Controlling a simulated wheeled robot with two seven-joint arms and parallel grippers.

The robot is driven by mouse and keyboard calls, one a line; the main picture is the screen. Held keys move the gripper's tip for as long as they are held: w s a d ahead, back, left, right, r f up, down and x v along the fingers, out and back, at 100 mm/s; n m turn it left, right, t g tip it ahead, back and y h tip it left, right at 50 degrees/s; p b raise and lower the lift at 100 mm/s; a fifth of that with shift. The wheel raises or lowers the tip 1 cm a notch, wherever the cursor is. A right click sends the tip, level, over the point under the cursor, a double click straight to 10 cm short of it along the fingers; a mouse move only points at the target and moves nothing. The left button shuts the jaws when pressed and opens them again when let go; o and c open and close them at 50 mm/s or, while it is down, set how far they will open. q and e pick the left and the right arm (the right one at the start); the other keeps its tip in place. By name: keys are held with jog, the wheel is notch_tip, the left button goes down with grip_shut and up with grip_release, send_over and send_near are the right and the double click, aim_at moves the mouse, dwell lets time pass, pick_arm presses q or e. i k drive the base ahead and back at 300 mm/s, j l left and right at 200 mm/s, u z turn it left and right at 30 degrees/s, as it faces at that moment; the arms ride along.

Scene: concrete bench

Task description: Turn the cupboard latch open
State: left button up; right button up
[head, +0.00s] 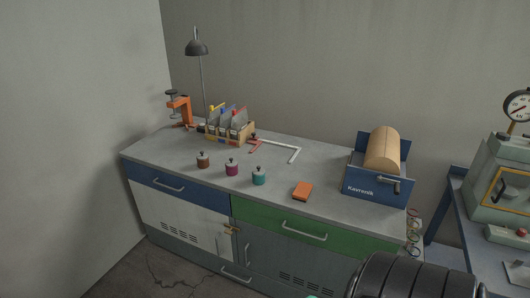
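The cupboard (185,215) is the lower part of the bench, with a white vented door on the left and a grey vented door (285,262) on the right. A small brass-coloured latch (231,229) sits at the upper edge where the two doors meet, just under the drawers. It looks roughly level, but it is too small to tell its exact position. Both doors look closed. Neither of my grippers is in view.
A black ribbed object (405,277) fills the bottom right. Floor shows at lower left.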

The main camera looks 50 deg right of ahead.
aim_at(230, 232)
jog(key=z, duration=1.35)
